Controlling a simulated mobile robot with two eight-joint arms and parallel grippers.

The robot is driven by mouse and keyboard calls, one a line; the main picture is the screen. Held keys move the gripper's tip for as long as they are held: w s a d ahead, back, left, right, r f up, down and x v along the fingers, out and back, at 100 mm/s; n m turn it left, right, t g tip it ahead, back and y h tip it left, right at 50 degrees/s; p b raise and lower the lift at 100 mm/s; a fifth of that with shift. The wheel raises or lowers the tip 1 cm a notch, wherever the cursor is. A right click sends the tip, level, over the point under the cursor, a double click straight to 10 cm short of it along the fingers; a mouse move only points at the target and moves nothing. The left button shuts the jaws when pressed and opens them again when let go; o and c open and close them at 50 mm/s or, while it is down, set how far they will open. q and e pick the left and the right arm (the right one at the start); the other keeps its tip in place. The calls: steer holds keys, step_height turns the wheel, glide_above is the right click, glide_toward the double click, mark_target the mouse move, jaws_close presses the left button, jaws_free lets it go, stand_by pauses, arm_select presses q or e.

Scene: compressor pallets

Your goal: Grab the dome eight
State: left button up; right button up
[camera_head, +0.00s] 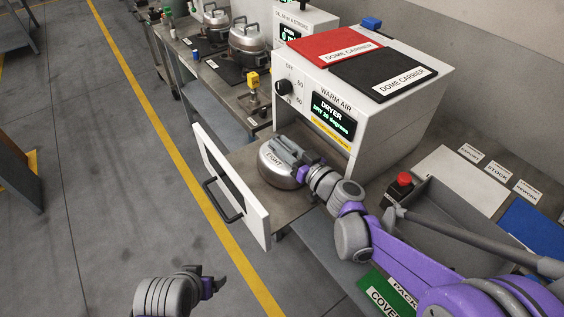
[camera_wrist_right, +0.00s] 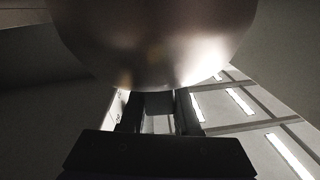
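The dome eight (camera_head: 275,172) is a round metal dome labelled EIGHT, with a bar handle on top. It sits on the pulled-out drawer (camera_head: 258,222) of the warm air dryer. My right gripper (camera_head: 291,156) is at the dome's handle, reaching in from the right. Its fingers partly hide the handle. In the right wrist view the dome (camera_wrist_right: 155,45) fills the top, and the two dark fingers (camera_wrist_right: 160,112) reach toward it, with a gap between them. Whether they close on the handle is unclear. My left gripper (camera_head: 213,278) is low in the head view, empty, its fingertips apart.
The dryer (camera_head: 375,115) stands behind the drawer, with a red carrier mat (camera_head: 325,42) and a black one (camera_head: 375,68) on top. More domes (camera_head: 250,36) stand on the bench at the back. A red button (camera_head: 404,180) is right of the drawer.

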jaws_close()
stand_by(1.1)
